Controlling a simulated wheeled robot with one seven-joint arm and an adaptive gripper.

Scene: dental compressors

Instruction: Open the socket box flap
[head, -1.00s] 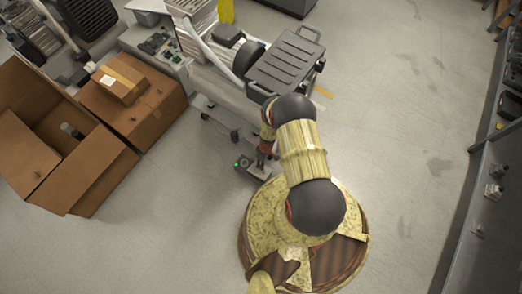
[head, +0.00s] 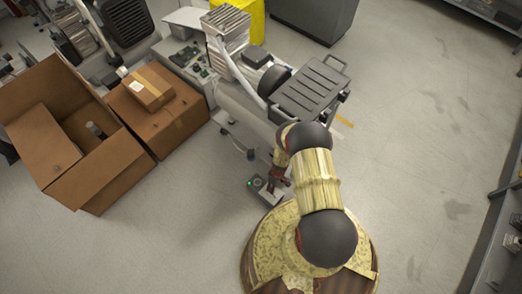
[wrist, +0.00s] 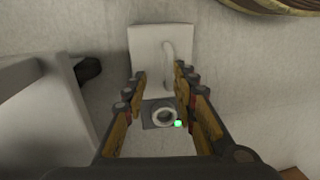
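A small grey socket box (head: 254,189) with a green light sits low near the floor in the head view, just left of my base. In the wrist view the pale box (wrist: 147,47) carries a bent, light tube-like piece and, nearer me, a dark square plate with a round ring (wrist: 164,117) and a green dot. I cannot clearly tell which part is the flap. My gripper (wrist: 161,78) is open and empty, its two fingers spread on either side of the ring and tube. In the head view my gripper (head: 277,181) is small and partly hidden by my arm, close beside the box.
An open cardboard box (head: 105,178) and a closed carton (head: 172,120) with a smaller parcel are at the left. Grey shelving (head: 500,235) lines the right edge. The floor between is clear.

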